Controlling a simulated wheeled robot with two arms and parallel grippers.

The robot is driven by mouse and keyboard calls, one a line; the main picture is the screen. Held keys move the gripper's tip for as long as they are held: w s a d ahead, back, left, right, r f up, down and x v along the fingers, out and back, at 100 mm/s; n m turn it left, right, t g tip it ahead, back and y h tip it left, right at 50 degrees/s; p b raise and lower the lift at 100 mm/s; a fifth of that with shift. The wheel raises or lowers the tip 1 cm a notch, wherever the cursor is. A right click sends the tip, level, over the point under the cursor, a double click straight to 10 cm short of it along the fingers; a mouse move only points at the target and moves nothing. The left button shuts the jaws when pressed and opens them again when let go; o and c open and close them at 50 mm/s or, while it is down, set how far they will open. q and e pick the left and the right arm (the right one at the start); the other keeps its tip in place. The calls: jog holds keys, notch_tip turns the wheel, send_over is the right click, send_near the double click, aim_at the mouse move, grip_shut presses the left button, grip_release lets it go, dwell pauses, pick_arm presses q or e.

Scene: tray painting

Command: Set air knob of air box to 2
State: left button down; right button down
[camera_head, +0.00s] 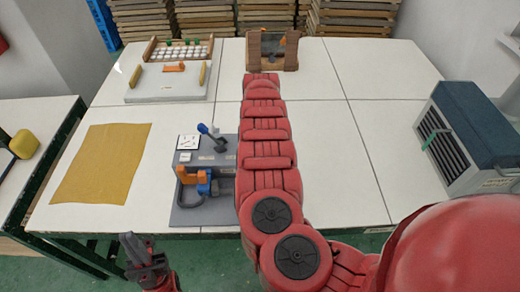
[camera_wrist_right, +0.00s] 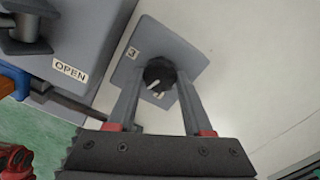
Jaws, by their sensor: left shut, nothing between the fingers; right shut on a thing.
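In the right wrist view, the air knob (camera_wrist_right: 160,72) is a black round knob with white marks on a grey square plate (camera_wrist_right: 183,50). The white marks lie toward the lower side of the knob. A small label, perhaps a sideways 3, sits at the plate's upper left. My right gripper (camera_wrist_right: 157,82) is shut on the knob, a finger on either side; in the head view my red arm hides it. The air box (camera_head: 207,160) stands on a grey board in the head view, partly covered by that arm. My left gripper (camera_head: 131,245) is shut and empty below the table's front edge.
A grey box with an OPEN label (camera_wrist_right: 70,69) lies left of the knob plate. On the table are a yellow cloth (camera_head: 100,163), a white tray (camera_head: 165,92), a wooden stand (camera_head: 251,50) and a grey-blue case (camera_head: 475,118). The table's right middle is clear.

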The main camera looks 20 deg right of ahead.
jog(key=shift+m+b, duration=0.6)
jog(key=shift+m, duration=0.5)
jog(key=shift+c, duration=1.5)
grip_release()
notch_tip(320, 180, up, 17)
jog(key=b, duration=0.2)
jog(key=shift+r+b, duration=0.2)
jog(key=shift+b, duration=0.15)
